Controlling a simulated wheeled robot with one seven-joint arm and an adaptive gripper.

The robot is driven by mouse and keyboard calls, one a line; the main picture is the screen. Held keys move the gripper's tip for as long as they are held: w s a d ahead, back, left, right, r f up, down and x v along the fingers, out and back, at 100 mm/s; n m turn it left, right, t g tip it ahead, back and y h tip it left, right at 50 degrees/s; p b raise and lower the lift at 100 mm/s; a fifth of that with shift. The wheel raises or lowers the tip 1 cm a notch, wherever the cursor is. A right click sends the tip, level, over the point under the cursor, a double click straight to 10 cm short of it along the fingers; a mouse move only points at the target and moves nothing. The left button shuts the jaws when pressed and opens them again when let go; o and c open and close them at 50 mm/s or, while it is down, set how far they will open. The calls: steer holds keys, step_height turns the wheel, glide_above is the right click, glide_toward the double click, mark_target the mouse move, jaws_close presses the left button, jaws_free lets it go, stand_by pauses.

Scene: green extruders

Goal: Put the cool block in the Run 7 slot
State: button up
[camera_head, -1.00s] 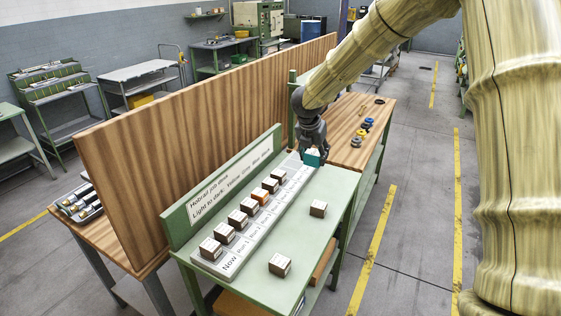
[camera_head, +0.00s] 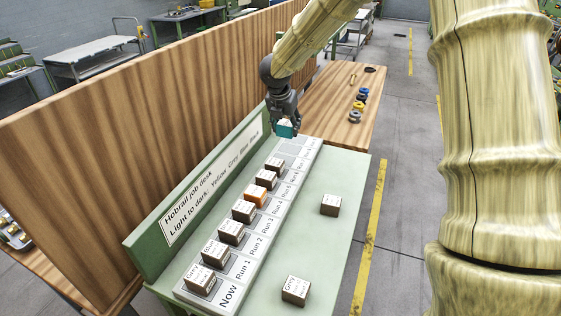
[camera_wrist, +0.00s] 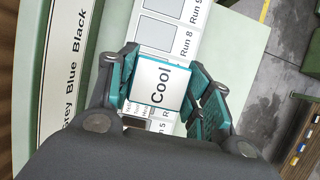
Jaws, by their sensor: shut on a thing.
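The cool block (camera_head: 286,130) has a white top reading "Cool" with a teal edge, and it also shows in the wrist view (camera_wrist: 158,84). My gripper (camera_head: 286,122) is shut on it, with a finger on either side in the wrist view (camera_wrist: 160,88). The block is over the far part of the slot strip (camera_head: 225,297). In the wrist view, the empty Run 8 slot (camera_wrist: 160,37) lies just beyond the block, with Run 9 farther on. The Run 7 slot's label is hidden behind the block and fingers. I cannot tell the block's height above the strip.
Several brown blocks and one orange block (camera_head: 256,196) fill the nearer slots. Two loose brown blocks (camera_head: 331,204) (camera_head: 296,290) stand on the green desk (camera_head: 335,245). A sign board (camera_head: 200,192) runs along the strip's left side. A wooden table (camera_head: 325,105) stands beyond.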

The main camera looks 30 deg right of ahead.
mark_target(279, 135)
steer(key=f, duration=0.2)
steer(key=w+f+p, duration=0.1)
steer(key=f, duration=0.1)
steer(key=w+f, duration=0.1)
steer(key=shift+w+a+f, duration=0.1)
steer(key=shift+f, duration=0.3)
steer(key=shift+s+f+p, duration=0.3)
steer(key=shift+f+p, duration=0.1)
steer(key=shift+f, duration=0.1)
steer(key=shift+w+f+p, duration=0.1)
steer(key=shift+f+p, duration=0.5)
steer(key=shift+f, duration=1.7)
steer(key=shift+f, duration=0.1)
steer(key=o, duration=1)
steer(key=shift+o, duration=0.2)
steer(key=shift+r, duration=0.2)
steer(key=shift+b+v, duration=1.5)
steer(key=shift+v, duration=4.5)
steer(key=shift+w, duration=0.1)
